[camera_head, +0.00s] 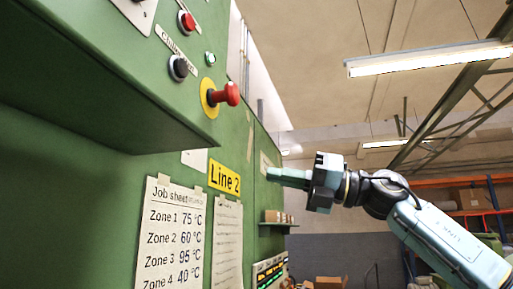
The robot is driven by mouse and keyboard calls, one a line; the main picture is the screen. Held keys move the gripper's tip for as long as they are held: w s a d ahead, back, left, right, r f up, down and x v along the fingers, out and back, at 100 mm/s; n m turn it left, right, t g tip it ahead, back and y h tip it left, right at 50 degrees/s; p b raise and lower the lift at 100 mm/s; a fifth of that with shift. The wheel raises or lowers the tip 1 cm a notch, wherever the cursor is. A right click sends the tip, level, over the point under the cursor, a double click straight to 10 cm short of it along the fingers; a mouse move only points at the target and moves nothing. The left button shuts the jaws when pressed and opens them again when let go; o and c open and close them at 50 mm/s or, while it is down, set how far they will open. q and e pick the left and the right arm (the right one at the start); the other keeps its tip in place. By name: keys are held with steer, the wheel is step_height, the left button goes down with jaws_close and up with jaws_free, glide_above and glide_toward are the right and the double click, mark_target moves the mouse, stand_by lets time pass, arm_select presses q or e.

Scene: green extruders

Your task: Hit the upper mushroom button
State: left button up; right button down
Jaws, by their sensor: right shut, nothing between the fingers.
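A red mushroom button (231,94) on a yellow round plate sticks out from the green machine's face, above the Line 2 sign. It is the only large mushroom-shaped button I see. My right gripper (272,175) is shut and empty, with its fingers pointing left toward the machine. In the picture it is below and to the right of the mushroom button, apart from it. I cannot tell whether the fingertips touch the machine's face. My left gripper is out of view.
A smaller red button (187,22), a black knob (180,68) and a green button (210,58) sit above the mushroom button. A green ledge (110,85) juts out at left. A small shelf (279,224) and lit displays (269,272) are below my right gripper.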

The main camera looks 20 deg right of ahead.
mark_target(238, 95)
steer(key=s+d+r+n+t+h, duration=0.1)
steer(key=s+r+n, duration=0.1)
steer(key=s+r, duration=0.3)
steer(key=s+d+r+n+h+p, duration=0.1)
steer(key=s+r, duration=0.4)
steer(key=s, duration=0.8)
steer(key=shift+s+d+r+n+t+h, duration=0.25)
steer(key=shift+s+d+n+t+h, duration=0.25)
steer(key=shift+n+h, duration=0.4)
steer(key=shift+w+d, duration=0.1)
steer(key=p+x, duration=0.3)
steer(key=x, duration=1)
steer(key=shift+w+a+r+p, duration=0.1)
steer(key=shift+w+a+p, duration=0.05)
steer(key=shift+a+p, duration=0.2)
steer(key=shift+a, duration=0.1)
steer(key=shift+w, duration=0.1)
